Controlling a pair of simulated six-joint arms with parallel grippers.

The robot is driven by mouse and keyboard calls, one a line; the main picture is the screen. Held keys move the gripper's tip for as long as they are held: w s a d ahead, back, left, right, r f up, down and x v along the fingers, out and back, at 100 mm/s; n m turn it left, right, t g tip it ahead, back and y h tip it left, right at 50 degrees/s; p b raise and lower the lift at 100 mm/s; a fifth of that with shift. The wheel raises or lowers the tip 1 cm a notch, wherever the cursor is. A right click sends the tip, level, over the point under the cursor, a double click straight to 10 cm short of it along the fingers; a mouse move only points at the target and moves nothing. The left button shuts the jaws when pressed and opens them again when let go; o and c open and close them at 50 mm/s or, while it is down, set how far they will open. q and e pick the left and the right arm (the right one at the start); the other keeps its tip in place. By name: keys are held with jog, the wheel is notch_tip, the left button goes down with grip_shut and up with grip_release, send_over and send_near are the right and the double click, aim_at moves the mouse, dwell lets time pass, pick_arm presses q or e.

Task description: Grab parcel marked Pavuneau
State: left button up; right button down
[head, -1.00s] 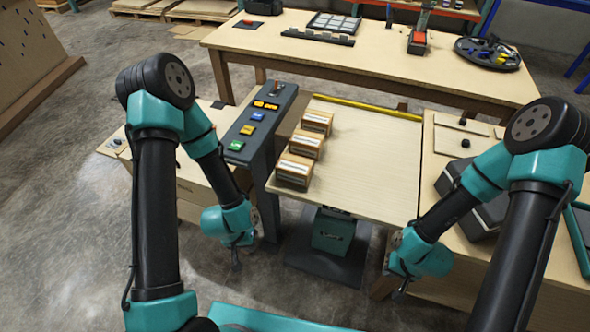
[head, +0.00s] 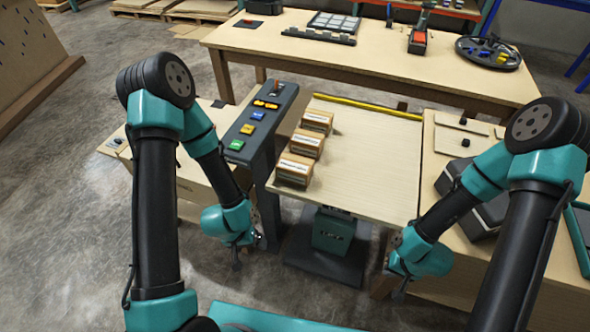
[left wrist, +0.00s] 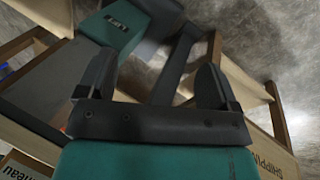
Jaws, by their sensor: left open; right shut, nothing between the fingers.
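Three brown parcels with white labels stand in a row on the light wooden table board: a far one (head: 317,121), a middle one (head: 306,142) and a near one (head: 294,170). Their labels are too small to read in the head view. In the left wrist view, a parcel label (left wrist: 22,168) at the lower left corner ends in "neau"; the rest is cut off. My left gripper (head: 237,264) hangs low, left of and below the parcels, open and empty; its fingers also show in the left wrist view (left wrist: 155,85). My right gripper (head: 400,292) is shut and empty, low at the right.
A black case (head: 475,200) sits at the right.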

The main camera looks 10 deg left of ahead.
pick_arm(q)
jog(key=shift+o, duration=1.2)
jog(key=w+d+r+m+t+h, duration=0.15)
jog(key=w+d+r+m, duration=0.4)
jog(key=r, duration=0.55)
jog(key=w+d+r+m+t, duration=0.3)
jog(key=w+d+r, duration=0.4)
jog(key=w+r, duration=0.3)
notch_tip(320, 180, up, 11)
jog(key=m+g+y, duration=0.5)
jog(key=m+y, duration=0.4)
jog(key=m, duration=0.4)
send_over(297, 163)
jog(key=d, duration=0.4)
jog(key=shift+s+h, duration=0.25)
jog(key=shift+f, duration=0.1)
jog(key=x, duration=1.2)
jog(key=shift+w+f, duration=0.1)
